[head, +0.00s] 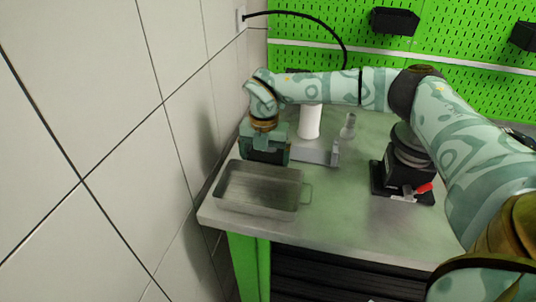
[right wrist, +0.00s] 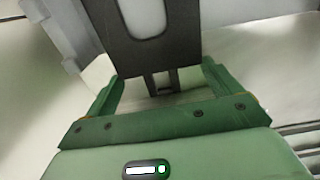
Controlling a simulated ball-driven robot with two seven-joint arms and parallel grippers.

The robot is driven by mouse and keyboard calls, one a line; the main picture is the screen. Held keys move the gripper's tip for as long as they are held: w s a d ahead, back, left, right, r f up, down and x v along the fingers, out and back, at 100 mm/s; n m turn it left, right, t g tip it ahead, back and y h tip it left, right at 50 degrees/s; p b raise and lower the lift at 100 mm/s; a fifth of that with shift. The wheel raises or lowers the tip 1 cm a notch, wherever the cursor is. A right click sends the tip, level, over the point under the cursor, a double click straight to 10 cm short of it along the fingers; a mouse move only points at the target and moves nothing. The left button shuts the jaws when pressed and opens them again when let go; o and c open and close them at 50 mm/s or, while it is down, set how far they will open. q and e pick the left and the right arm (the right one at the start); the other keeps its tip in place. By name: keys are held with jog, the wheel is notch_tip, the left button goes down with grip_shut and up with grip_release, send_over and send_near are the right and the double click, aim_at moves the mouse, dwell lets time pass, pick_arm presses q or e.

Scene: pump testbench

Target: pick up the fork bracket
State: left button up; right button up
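The fork bracket (right wrist: 155,58) is a dark grey plate with a pale slot-shaped opening and two short prongs, seen in the right wrist view. It stands ahead of my right gripper (right wrist: 161,68), between the lines of its two green fingers. The fingers are wide apart, and I cannot see them pressing on the plate. In the head view my right gripper (head: 264,156) points down just behind the metal tray, and it hides the bracket there. My left gripper is out of view.
A metal tray (head: 232,208) lies at the table's front left, close to the tiled wall. A light grey fixture (head: 315,155), a white cylinder (head: 310,122) and a small clear vessel (head: 348,126) stand right of the gripper. A black device (head: 388,180) with a red handle stands farther right.

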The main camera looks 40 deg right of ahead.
jog(key=c, duration=0.4)
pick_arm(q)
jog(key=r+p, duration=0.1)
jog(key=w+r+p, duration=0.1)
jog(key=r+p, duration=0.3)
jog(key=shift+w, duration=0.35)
pick_arm(e)
jog(key=shift+o, duration=0.2)
notch_tip(320, 180, up, 18)
